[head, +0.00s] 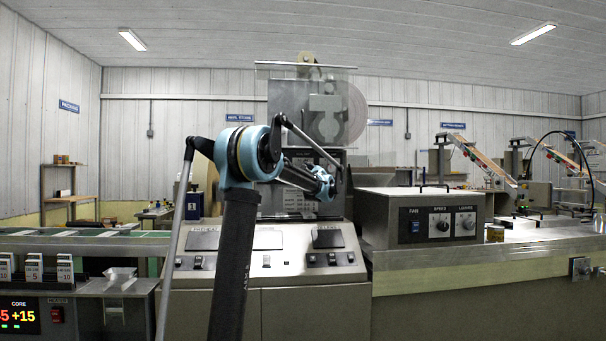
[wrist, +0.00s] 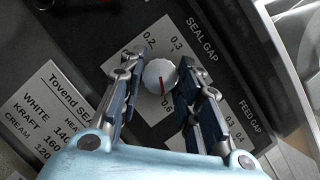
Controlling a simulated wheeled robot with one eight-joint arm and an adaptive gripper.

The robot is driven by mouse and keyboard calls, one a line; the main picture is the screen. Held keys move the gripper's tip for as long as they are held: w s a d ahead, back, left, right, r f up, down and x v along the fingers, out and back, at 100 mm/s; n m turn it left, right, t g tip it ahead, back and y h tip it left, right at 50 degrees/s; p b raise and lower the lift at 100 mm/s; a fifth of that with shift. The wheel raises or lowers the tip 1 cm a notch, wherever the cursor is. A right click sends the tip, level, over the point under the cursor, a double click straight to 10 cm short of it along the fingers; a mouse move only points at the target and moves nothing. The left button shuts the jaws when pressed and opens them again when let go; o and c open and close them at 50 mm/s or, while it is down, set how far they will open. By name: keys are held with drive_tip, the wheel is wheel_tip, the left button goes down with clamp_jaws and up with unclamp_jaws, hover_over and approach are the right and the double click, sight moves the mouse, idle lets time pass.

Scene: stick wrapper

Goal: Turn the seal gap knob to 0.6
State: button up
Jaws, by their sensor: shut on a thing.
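The seal gap knob (wrist: 160,77) is round and white with a red mark, on a dark panel under the SEAL GAP label (wrist: 202,38). Its scale plate (wrist: 130,55) shows 0.2 and 0.3 above the knob and 0.6 below it. The red mark points downward in the wrist view, toward the 0.6 side. My gripper (wrist: 163,72) has one finger on each side of the knob and is shut on it. The fingers hide part of the scale. In the head view my gripper (head: 326,187) is at the machine's upright panel; the knob cannot be made out there.
A FEED GAP scale (wrist: 236,130) lies right of my gripper, partly hidden by the finger. A white settings card (wrist: 55,115) is at the left. In the head view, a control box (head: 425,222) with dials stands to the right, and a sloped switch console (head: 270,262) is below.

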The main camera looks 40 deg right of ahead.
drive_tip(key=shift+w+a+f, duration=0.1)
drive_tip(key=shift+a, duration=0.1)
drive_tip(key=o, duration=1.1)
drive_tip(key=shift+w, duration=0.1)
drive_tip(key=shift+c, duration=0.2)
drive_tip(key=shift+d, duration=0.1)
drive_tip(key=v, duration=1.2)
